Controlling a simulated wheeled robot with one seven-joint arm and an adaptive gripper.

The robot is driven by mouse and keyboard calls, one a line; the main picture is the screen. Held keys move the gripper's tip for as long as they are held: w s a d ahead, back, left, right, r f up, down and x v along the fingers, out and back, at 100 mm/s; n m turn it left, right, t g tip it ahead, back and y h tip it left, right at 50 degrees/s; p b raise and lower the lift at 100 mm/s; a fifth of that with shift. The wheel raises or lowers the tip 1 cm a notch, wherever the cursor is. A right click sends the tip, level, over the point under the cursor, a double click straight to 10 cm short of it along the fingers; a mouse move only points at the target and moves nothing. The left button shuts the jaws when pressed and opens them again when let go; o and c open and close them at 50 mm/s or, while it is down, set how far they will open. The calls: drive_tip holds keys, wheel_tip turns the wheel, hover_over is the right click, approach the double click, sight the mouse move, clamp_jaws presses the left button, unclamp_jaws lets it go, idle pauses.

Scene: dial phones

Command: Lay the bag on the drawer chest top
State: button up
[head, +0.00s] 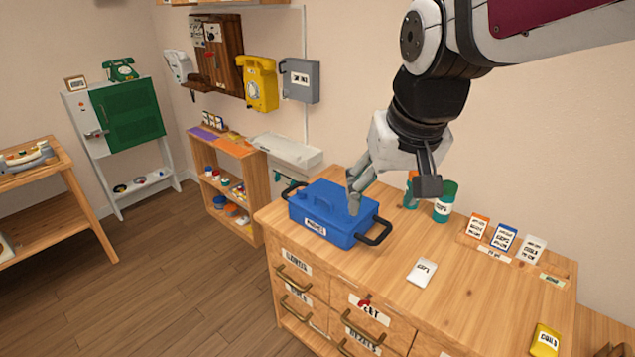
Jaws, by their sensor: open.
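A blue box-shaped case (320,218), seemingly the bag, has a raised top handle, black side loops and a white label. It sits upright on the left end of the drawer chest top (385,290). My gripper (354,198) is open, with its fingers pointing down at the right part of the case's top. I cannot tell whether the fingers touch it. The wrist hides part of the wall and a green container behind.
A green canister (445,202) stands behind the gripper. Several small labelled cards (503,238) stand at the back right. A white card (422,272) lies in the middle, and a yellow packet (545,341) at the front right. The chest top between them is clear.

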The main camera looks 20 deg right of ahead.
drive_tip(key=s+a+r+n+t, duration=0.1)
drive_tip(key=s+a+n, duration=0.2)
drive_tip(key=s, duration=0.5)
drive_tip(key=shift+s+a+y, duration=0.3)
drive_tip(key=shift+a+y, duration=0.1)
drive_tip(key=shift+a, duration=0.5)
drive_tip(key=shift+r, duration=0.1)
